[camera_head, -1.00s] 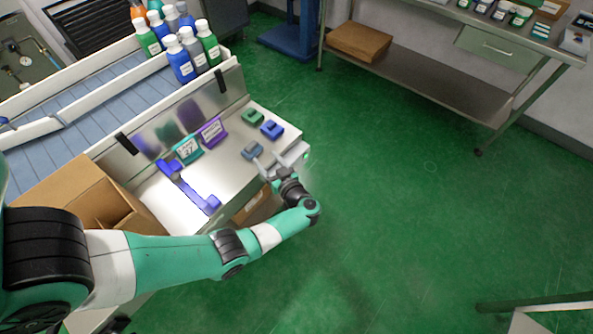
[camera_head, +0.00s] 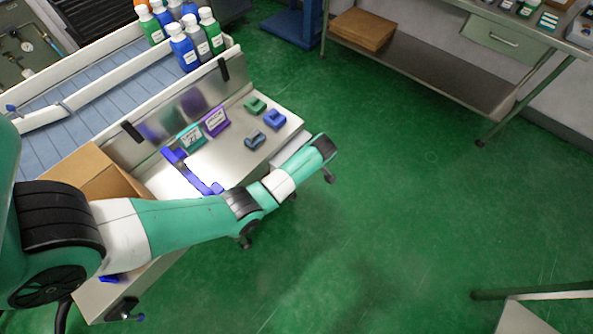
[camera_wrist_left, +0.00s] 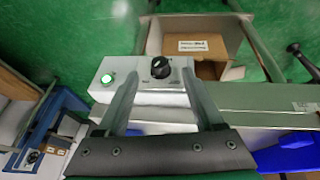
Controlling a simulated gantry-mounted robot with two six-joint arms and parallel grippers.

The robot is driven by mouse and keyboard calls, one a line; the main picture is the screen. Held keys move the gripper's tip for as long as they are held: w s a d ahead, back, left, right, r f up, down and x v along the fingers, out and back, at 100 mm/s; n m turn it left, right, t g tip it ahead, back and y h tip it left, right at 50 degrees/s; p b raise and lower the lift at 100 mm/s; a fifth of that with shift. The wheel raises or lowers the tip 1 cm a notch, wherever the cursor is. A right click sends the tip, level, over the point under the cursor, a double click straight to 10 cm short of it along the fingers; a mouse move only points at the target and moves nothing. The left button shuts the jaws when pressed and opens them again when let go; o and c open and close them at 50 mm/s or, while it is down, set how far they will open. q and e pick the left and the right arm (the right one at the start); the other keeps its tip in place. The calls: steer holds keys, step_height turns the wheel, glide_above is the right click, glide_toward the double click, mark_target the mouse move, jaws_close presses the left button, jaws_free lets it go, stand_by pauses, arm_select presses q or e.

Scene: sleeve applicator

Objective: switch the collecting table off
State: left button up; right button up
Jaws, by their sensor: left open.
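In the left wrist view, a pale control box (camera_wrist_left: 143,96) carries a black rotary knob (camera_wrist_left: 160,67) and a round green button (camera_wrist_left: 107,79) that looks lit. My left gripper (camera_wrist_left: 160,75) is open, its two fingers reaching toward the box, one on each side of the knob in the picture. Whether they touch it I cannot tell. In the head view, the steel table (camera_head: 228,160) stands beside my left forearm, which reaches past its near right corner. The arm mostly hides the control box and the gripper there. My right gripper is not in view.
A blue bracket (camera_head: 192,172), a teal sign, a purple sign and small coloured blocks sit on the table. Bottles (camera_head: 185,45) stand behind it. A cardboard box (camera_head: 100,175) is at its left, another (camera_wrist_left: 205,62) beyond the control box. Green floor right of the arm is clear.

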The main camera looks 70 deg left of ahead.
arm_select(q)
steer(key=b+x, duration=0.2)
steer(key=x, duration=0.3)
steer(key=shift+a+f+b, duration=0.2)
steer(key=shift+f+b, duration=0.15)
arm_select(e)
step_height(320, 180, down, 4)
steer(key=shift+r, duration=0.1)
arm_select(q)
jaws_close()
